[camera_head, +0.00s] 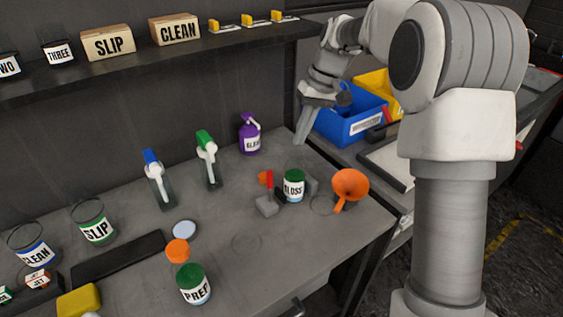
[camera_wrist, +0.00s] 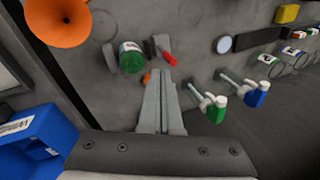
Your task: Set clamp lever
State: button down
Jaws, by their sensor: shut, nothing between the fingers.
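The clamp is a small grey fixture (camera_head: 266,206) on the bench with an upright red lever (camera_head: 269,182). The red lever (camera_wrist: 169,59) and a grey block (camera_wrist: 161,42) also show in the wrist view. A GLOSS jar (camera_head: 293,188) with a green lid stands beside the lever, against dark grey blocks; it also shows in the wrist view (camera_wrist: 132,58). I cannot tell whether the clamp grips the jar. My gripper (camera_head: 300,141) is shut and empty, above the bench's far right part, behind the clamp. In the wrist view its fingertips (camera_wrist: 162,76) point toward the lever, apart from it.
An orange funnel (camera_head: 350,187) stands right of the jar. A purple bottle (camera_head: 249,134) and two spray bottles, green-topped (camera_head: 207,160) and blue-topped (camera_head: 157,180), stand behind and left. A blue bin (camera_head: 350,125) is close to my gripper.

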jog(key=shift+n+g+y, duration=0.3)
jog(key=shift+g, duration=0.2)
jog(key=shift+w+a+f, duration=0.35)
jog(key=shift+w+f, duration=0.35)
jog(key=shift+f, duration=0.15)
jog(key=shift+w+a+f, duration=0.3)
jog(key=shift+w+f, duration=0.35)
jog(key=shift+f, duration=0.15)
send_near(270, 186)
jog(key=f, duration=0.5)
jog(key=shift+w+a+f, duration=0.15)
jog(key=shift+w+a, duration=0.05)
jog(key=shift+w, duration=0.1)
jog(key=shift+s+a, duration=0.1)
jog(key=shift+a, duration=0.05)
jog(key=shift+s+a+t, duration=0.1)
jog(key=shift+a+t, duration=0.05)
jog(key=shift+t, duration=0.15)
jog(key=shift+a+h, duration=0.1)
jog(key=shift+h, duration=0.3)
